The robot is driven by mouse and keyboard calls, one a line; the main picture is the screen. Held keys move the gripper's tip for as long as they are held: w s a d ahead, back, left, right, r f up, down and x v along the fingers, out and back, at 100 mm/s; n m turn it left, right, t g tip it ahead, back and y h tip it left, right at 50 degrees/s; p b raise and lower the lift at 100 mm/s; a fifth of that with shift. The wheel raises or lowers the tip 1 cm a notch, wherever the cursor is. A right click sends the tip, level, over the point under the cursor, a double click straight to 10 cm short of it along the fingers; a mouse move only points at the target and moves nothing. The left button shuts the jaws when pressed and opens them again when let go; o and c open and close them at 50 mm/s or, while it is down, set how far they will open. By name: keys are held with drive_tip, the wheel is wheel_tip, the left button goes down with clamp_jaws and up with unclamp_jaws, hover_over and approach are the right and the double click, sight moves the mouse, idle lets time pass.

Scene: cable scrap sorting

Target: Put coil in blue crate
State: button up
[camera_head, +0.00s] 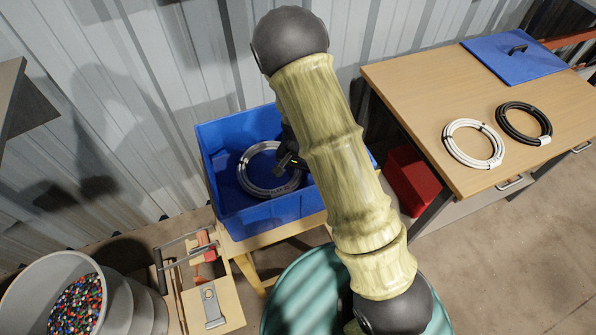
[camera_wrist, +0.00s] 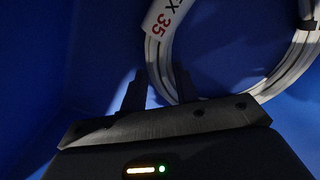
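The blue crate (camera_head: 222,190) stands left of centre on a wooden stand in the head view, and its wall fills the wrist view. A grey-white coil (camera_head: 247,183) is inside it; in the wrist view the coil (camera_wrist: 270,90) carries a white label with red print. My gripper (camera_head: 283,163) is inside the crate at the coil's right side, partly hidden by my arm. In the wrist view my gripper's fingers (camera_wrist: 160,80) are apart, with the coil's strand showing between and beyond them; no firm grip on it shows.
A wooden table (camera_head: 420,95) at right holds a white coil (camera_head: 452,150), a black coil (camera_head: 503,124) and a blue lid-like panel (camera_head: 490,55). A red bin (camera_head: 412,180) is beside it. A grey bucket of coloured granules (camera_head: 45,275) and a tool stand (camera_head: 215,290) are at lower left.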

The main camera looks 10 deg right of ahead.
drive_tip(key=o, duration=0.3)
drive_tip(key=shift+r, duration=0.15)
wheel_tip(320, 180, up, 12)
drive_tip(key=shift+f+p, duration=0.1)
drive_tip(key=shift+p, duration=0.45)
idle(0.3)
drive_tip(key=s+d+r+n+t, duration=0.1)
drive_tip(key=s+d+r+n, duration=0.1)
drive_tip(key=s+d+r, duration=0.1)
drive_tip(key=s+d+r+n, duration=0.2)
drive_tip(key=s+d+r, duration=0.1)
drive_tip(key=s+r, duration=0.1)
drive_tip(key=s+d+r+n+t, duration=0.1)
drive_tip(key=s+d+r, duration=0.2)
drive_tip(key=s, duration=0.2)
drive_tip(key=shift+d+r+n+t, duration=0.15)
drive_tip(key=shift+d+n+t, duration=0.15)
drive_tip(key=shift+d+n, duration=0.1)
